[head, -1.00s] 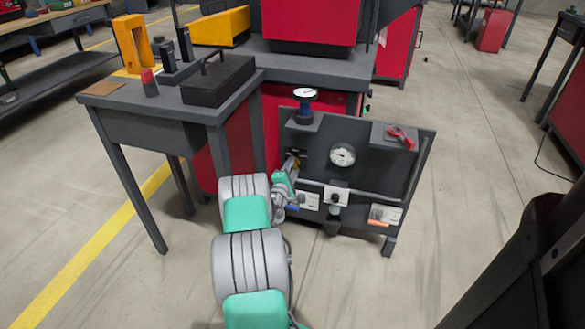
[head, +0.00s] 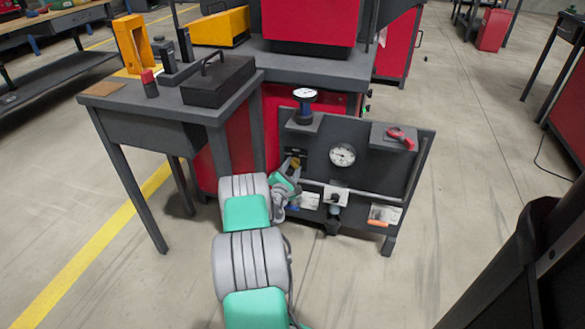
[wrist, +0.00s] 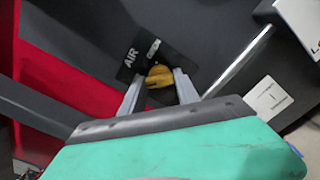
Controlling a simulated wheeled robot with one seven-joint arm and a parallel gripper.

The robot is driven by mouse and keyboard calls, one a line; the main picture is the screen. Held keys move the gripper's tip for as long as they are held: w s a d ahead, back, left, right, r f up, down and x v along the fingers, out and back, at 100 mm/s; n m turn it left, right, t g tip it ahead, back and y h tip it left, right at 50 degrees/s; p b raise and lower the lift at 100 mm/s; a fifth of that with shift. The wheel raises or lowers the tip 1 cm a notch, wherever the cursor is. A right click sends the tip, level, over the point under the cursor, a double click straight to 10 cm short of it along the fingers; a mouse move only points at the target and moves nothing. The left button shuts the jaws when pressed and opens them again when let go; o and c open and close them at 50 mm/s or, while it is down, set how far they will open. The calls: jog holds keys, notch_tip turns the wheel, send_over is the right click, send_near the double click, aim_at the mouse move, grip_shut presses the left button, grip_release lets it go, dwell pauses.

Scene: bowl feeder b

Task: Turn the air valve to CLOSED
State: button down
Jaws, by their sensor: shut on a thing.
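The air valve has a yellow handle (wrist: 159,76), seen in the wrist view beside a black label plate (wrist: 134,61) reading AIR. A second small marking on the plate is too small to read. In the head view the yellow handle (head: 296,162) shows at the left side of the dark panel (head: 370,150), partly hidden by my arm. My gripper (wrist: 160,84) is shut on the yellow handle, one finger on each side of it. The valve body behind the handle is hidden.
A round gauge (head: 343,154) sits mid-panel, and a metal pipe (head: 350,191) crosses below it. A red-handled item (head: 402,138) rests at the panel's upper right.

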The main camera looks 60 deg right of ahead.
jog(key=c, duration=0.9)
grip_release()
jog(key=s+a+p, duration=0.1)
jog(key=a+p, duration=0.1)
jog(key=a, duration=0.5)
jog(key=shift+a, duration=0.4)
jog(key=shift+s, duration=0.25)
